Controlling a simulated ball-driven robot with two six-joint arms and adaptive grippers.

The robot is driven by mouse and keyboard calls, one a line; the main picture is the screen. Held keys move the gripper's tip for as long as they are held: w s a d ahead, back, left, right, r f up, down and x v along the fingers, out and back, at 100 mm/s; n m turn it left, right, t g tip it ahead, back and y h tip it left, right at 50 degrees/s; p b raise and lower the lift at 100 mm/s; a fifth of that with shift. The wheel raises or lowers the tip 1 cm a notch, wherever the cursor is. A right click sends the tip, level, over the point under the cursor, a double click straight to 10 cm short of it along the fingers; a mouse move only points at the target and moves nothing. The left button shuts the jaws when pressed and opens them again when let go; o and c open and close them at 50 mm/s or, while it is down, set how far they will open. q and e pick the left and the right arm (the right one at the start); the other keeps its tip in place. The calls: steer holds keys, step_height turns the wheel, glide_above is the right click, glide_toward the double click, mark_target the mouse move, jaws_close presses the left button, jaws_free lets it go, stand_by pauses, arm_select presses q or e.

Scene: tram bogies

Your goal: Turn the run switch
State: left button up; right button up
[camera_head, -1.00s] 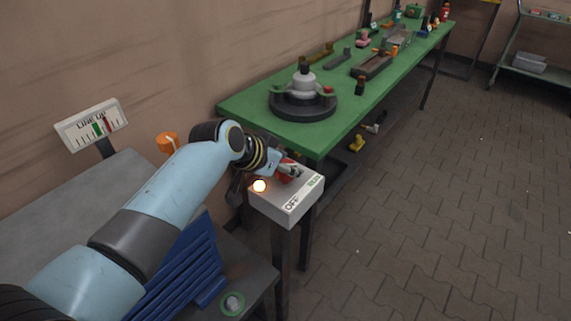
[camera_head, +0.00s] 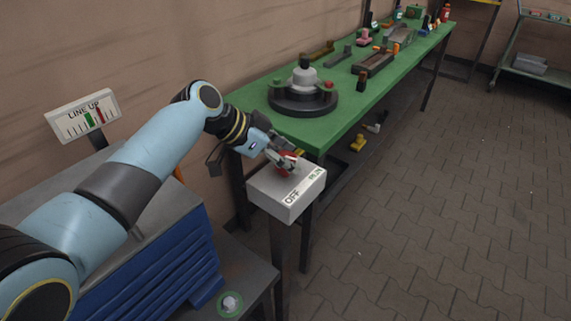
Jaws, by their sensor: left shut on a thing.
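The switch box (camera_head: 272,190) is a pale box on a dark post in front of the green table, with OFF and RUN lettered along its front edge. A red switch handle (camera_head: 283,171) stands on its top, partly covered by my fingers. My left gripper (camera_head: 287,163) reaches in from the left and is shut on the red handle. Which label the handle points to cannot be told behind the fingers. My right gripper is out of view.
A LINE UP gauge (camera_head: 83,115) stands at the left. A blue drawer unit (camera_head: 150,265) is below my arm. The green table (camera_head: 250,97) holds a dark round turntable (camera_head: 300,101) and several parts. The paved floor at the right is clear.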

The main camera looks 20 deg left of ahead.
arm_select(q)
steer(key=m+g+b, duration=0.2)
steer(key=m+b, duration=0.1)
steer(key=m+g+h+b, duration=0.1)
steer(key=m+g+b, duration=0.1)
steer(key=m+b, duration=0.1)
steer(key=m+g+h+b, duration=0.1)
steer(key=m+g+b, duration=0.1)
steer(key=b, duration=0.2)
steer(key=shift+f+m, duration=0.25)
steer(key=shift+m, duration=0.15)
steer(key=shift+r+m+g+b, duration=0.15)
steer(key=shift+m+g+b, duration=0.85)
steer(key=shift+b, duration=0.25)
steer(key=o, duration=1.2)
steer(key=shift+r, duration=0.1)
steer(key=shift+w+a+r, duration=0.1)
steer(key=shift+a+r, duration=0.15)
steer(key=shift+a, duration=0.05)
steer(key=w+a, duration=0.3)
steer(key=a, duration=0.8)
steer(key=shift+w+a+r, duration=0.15)
steer(key=shift+a, duration=0.25)
